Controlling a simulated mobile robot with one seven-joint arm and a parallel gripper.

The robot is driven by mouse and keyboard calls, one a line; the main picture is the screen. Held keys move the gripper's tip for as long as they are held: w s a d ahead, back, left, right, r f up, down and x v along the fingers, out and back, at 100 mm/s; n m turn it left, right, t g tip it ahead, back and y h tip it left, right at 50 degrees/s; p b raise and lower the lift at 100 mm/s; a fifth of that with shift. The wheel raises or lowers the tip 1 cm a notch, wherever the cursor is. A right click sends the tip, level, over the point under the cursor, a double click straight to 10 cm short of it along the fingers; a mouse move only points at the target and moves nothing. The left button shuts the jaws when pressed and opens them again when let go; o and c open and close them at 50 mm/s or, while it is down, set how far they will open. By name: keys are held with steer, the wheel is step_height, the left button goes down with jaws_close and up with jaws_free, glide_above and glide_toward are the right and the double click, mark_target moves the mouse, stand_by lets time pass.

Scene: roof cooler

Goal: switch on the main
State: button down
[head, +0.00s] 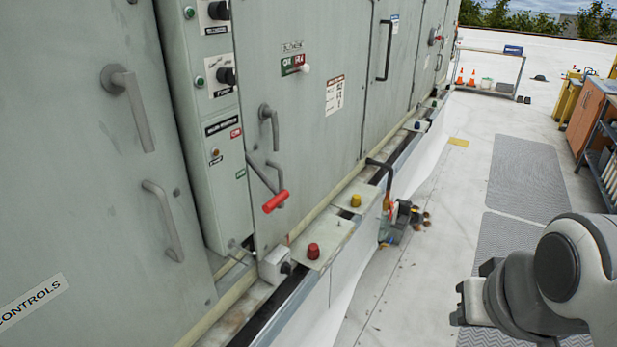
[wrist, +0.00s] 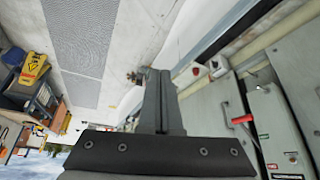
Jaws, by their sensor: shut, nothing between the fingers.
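A grey lever with a red grip (head: 276,201) sticks out low from the side of the cooler, slanting down to the right. It also shows in the wrist view (wrist: 242,119), where the picture is upside down. A narrow panel (head: 203,160) beside it bears small red and green labels; their words are too small to read surely. My gripper (wrist: 158,72) is shut and empty, apart from the lever. In the head view my arm is at the lower right, over the roof floor, well right of the lever.
Grey floor mats (head: 528,175) and an orange cabinet (head: 588,108) lie right.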

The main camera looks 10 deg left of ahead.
stand_by(0.3)
steer(key=w+a+f+m+g+y+b, duration=0.2)
steer(key=a+f+m+g+y, duration=0.3)
steer(key=a, duration=0.5)
steer(key=w+a+f+m+g+y+b, duration=0.15)
steer(key=w+a+f+g+y, duration=0.35)
steer(key=a, duration=0.6)
steer(key=w+a+f+m+t+y+b, duration=0.1)
steer(key=w+f+m+t+y, duration=0.1)
steer(key=w+m+t+y, duration=0.2)
steer(key=w+a+f+m+t+y+b, duration=0.1)
steer(key=w+f+m+t+y, duration=0.1)
steer(key=w+m+t+y, duration=0.3)
steer(key=w+m+t, duration=0.3)
steer(key=w+m, duration=0.4)
steer(key=shift+a+f+t, duration=0.25)
steer(key=shift+t, duration=0.05)
